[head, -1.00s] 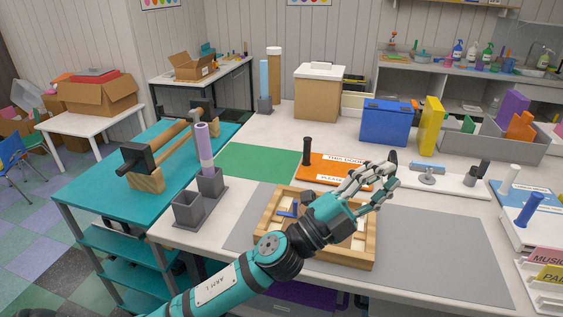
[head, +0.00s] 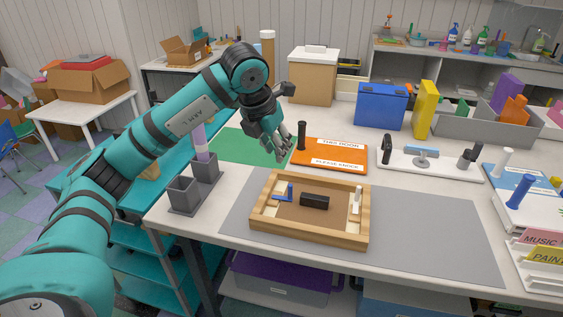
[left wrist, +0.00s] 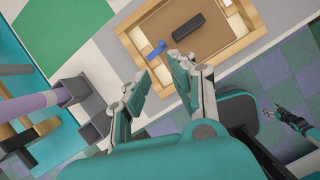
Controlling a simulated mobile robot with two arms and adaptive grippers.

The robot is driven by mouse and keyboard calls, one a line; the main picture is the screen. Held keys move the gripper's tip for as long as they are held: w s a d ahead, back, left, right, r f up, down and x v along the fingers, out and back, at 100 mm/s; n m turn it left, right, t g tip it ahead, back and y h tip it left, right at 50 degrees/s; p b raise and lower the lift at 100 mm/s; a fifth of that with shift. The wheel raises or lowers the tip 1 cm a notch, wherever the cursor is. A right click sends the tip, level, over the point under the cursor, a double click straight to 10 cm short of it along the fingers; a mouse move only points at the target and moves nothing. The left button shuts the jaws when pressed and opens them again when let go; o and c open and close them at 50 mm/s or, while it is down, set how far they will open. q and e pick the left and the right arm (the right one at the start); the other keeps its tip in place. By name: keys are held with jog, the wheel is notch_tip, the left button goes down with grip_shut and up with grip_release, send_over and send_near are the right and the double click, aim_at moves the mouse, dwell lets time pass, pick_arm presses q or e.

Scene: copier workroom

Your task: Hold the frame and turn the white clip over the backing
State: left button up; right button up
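The wooden picture frame (head: 308,237) lies flat on the grey mat, with a brown backing (head: 292,219) inside it. The white clip (head: 356,199) is at the right side of the frame. A blue clip (head: 284,192) is at the left side, and a black block (head: 314,202) sits mid-backing. The frame rim (left wrist: 236,46), blue clip (left wrist: 157,49) and black block (left wrist: 188,27) also show in the left wrist view. My left gripper (head: 279,151) hangs above the table, behind the frame's left part, open and empty. My right gripper (left wrist: 296,122) shows small in the left wrist view; its opening is unclear.
An orange sign (head: 330,157) and a white board with fixtures (head: 430,168) lie behind the frame. Grey holders (head: 187,194) with a purple tube stand to the left. The grey mat (head: 430,240) is clear right of the frame.

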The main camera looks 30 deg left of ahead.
aim_at(290, 185)
pick_arm(q)
jog(key=p+x, duration=0.2)
jog(key=x, duration=1.3)
jog(key=shift+d+f, duration=0.15)
jog(key=shift+w+f, duration=0.25)
jog(key=shift+f, duration=0.55)
grip_shut()
